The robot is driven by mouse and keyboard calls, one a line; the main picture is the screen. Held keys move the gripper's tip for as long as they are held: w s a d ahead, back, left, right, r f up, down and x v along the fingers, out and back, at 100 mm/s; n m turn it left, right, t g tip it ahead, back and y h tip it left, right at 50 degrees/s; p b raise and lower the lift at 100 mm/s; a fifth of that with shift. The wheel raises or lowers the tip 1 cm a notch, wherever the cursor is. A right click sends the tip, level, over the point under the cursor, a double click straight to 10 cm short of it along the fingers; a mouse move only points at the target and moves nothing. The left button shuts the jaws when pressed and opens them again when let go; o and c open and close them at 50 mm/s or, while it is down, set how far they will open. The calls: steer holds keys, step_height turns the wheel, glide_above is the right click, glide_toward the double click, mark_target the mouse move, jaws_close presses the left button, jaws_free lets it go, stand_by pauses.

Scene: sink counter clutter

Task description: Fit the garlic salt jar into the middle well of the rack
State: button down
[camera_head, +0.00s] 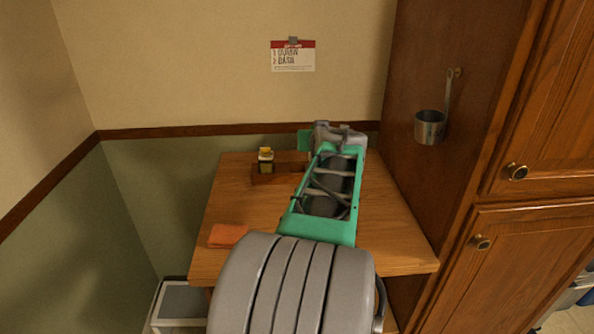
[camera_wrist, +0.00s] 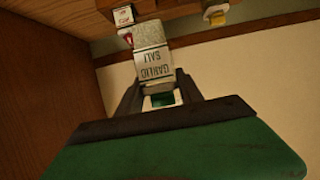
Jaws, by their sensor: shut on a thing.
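The garlic salt jar (camera_wrist: 153,66) is between the fingers of my gripper (camera_wrist: 156,88) in the wrist view. Its white label reads upside down there, and its far end points toward the rack. The wooden rack (camera_wrist: 170,10) runs along the top of the wrist view, beyond the jar. In the head view the rack (camera_head: 287,178) stands on the counter, its right part hidden behind my arm. A yellow-capped jar (camera_head: 265,161) stands in its left well. My fingers and the held jar are hidden in the head view. The jar appears clear of the rack.
Another labelled jar (camera_wrist: 123,15) shows beside the held jar in the wrist view; whether it sits in the rack is unclear. An orange cloth (camera_head: 228,235) lies at the counter's front left. A tall wooden cabinet (camera_head: 440,190) with a hanging metal cup (camera_head: 430,127) borders the right.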

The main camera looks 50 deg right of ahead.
steer(key=w+d+f+p, duration=0.1)
steer(key=w+d+f, duration=0.1)
steer(key=w+f, duration=0.1)
steer(key=w+d+f+p, duration=0.1)
steer(key=w+d+f, duration=0.1)
steer(key=w+f, duration=0.2)
steer(key=w+d+f+p, duration=0.1)
steer(key=w+d+f, duration=0.1)
steer(key=w+f, duration=0.2)
step_height(320, 180, down, 2)
steer(key=shift+f, duration=0.2)
steer(key=c, duration=1.2)
jaws_free()
steer(key=shift+f, duration=0.15)
steer(key=shift+c, duration=0.2)
steer(key=shift+o, duration=0.7)
steer(key=shift+f, duration=0.1)
steer(key=shift+o, duration=0.9)
steer(key=shift+w+d, duration=0.2)
steer(key=shift+d, duration=0.05)
steer(key=shift+o, duration=0.8)
steer(key=shift+a+r, duration=0.15)
steer(key=shift+r, duration=0.3)
